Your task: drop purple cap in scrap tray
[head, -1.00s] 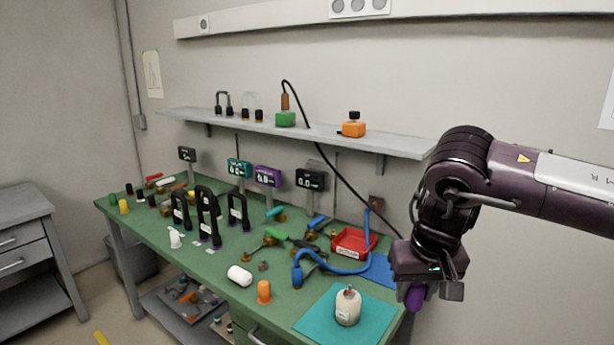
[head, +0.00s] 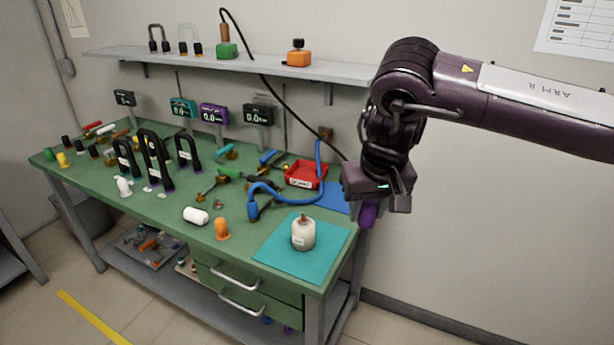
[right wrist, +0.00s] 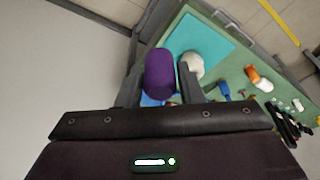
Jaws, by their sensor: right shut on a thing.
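My right gripper (head: 368,212) is shut on the purple cap (head: 367,216) and holds it in the air by the right end of the bench. The cap also shows between the two fingers in the right wrist view (right wrist: 160,75). The red scrap tray (head: 305,176) stands on the bench near its back right, to the left of the gripper in the head view. A small label is on its front. My left gripper is in neither view.
The green bench (head: 165,205) carries several caps, dark U-shaped pieces (head: 155,160) and a blue hose (head: 270,187). A white jar (head: 303,233) stands on a teal mat (head: 275,245) at the front right. A shelf (head: 260,68) runs above the bench.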

